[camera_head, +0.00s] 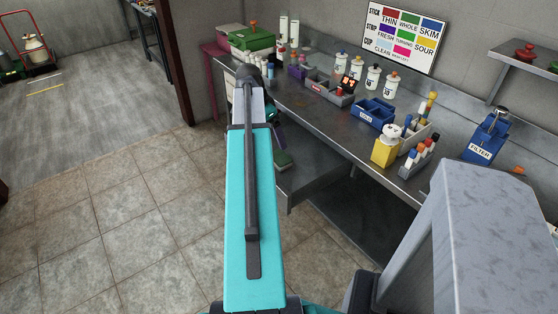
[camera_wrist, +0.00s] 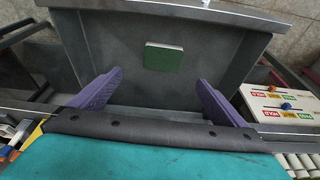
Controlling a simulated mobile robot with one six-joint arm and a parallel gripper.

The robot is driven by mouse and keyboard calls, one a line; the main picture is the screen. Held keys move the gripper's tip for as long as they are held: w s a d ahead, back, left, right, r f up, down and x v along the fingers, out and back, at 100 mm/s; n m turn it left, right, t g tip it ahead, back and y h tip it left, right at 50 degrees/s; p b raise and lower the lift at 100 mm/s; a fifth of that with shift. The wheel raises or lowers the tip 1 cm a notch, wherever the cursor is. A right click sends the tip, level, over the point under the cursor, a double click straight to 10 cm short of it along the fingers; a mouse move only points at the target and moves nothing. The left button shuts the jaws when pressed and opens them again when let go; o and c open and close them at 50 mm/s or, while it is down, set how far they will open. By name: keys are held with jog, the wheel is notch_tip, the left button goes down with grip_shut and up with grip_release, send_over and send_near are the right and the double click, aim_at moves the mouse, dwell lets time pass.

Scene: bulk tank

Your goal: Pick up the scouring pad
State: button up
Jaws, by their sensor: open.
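The scouring pad (camera_wrist: 164,57) is a small green block with a pale edge. It lies flat on the grey lower shelf (camera_wrist: 110,40) under the bench. It also shows in the head view as a small green patch (camera_head: 282,159), just right of my arm. My gripper (camera_wrist: 160,88) is open, with its two purple fingers spread wide and nothing between them. In the wrist view the pad lies beyond the fingertips, roughly midway between them and apart from them. In the head view my arm hides most of the gripper.
The steel bench (camera_head: 340,122) above the shelf carries bottles, a blue caddy (camera_head: 373,113), a yellow container (camera_head: 385,150) and a green box (camera_head: 251,40). In the wrist view a pale panel with coloured labels (camera_wrist: 280,105) stands right of the shelf. The tiled floor (camera_head: 130,215) left is clear.

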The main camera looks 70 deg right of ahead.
jog(key=shift+f, duration=0.15)
jog(key=p, duration=0.1)
send_over(280, 157)
jog(key=a, duration=0.2)
jog(key=shift+w+d+f, duration=0.1)
jog(key=shift+w+f, duration=0.05)
jog(key=shift+f, duration=1.2)
jog(key=shift+w+a+f, duration=0.1)
jog(key=shift+w+f, duration=0.05)
jog(key=shift+f, duration=1.15)
jog(key=shift+w+d+f, duration=0.1)
jog(key=shift+w+f, duration=0.05)
jog(key=shift+f, duration=1.2)
jog(key=shift+f, duration=0.1)
jog(key=shift+p+x, duration=0.75)
jog(key=shift+x, duration=1.75)
jog(key=shift+w+d, duration=0.1)
jog(key=shift+d, duration=0.05)
jog(key=shift+c, duration=0.3)
jog(key=c, duration=1)
